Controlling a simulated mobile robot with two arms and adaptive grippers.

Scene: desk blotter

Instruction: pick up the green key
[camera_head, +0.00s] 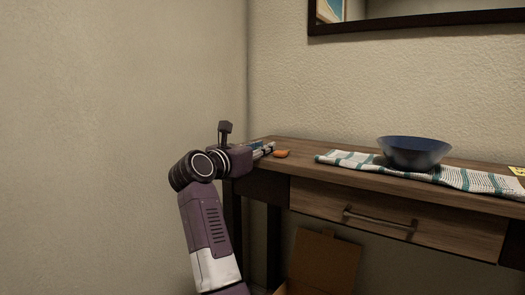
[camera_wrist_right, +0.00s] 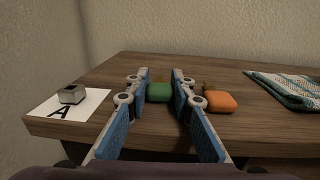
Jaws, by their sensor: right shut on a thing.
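The green key (camera_wrist_right: 159,92) shows in the right wrist view as a rounded green piece between the blue-padded fingers of my right gripper (camera_wrist_right: 160,84). My right gripper is shut on it, at or just above the wooden table top; I cannot tell if the key still touches the wood. In the head view my right gripper (camera_head: 266,149) is over the table's left end, and the green key cannot be made out there. My left gripper is not in view.
An orange key-like piece (camera_wrist_right: 219,101) lies close right of the right finger. A white card marked A (camera_wrist_right: 66,106) with a small grey block (camera_wrist_right: 72,94) lies left. A blue bowl (camera_head: 414,152) stands on a striped towel (camera_head: 465,179) farther right. A wall is behind.

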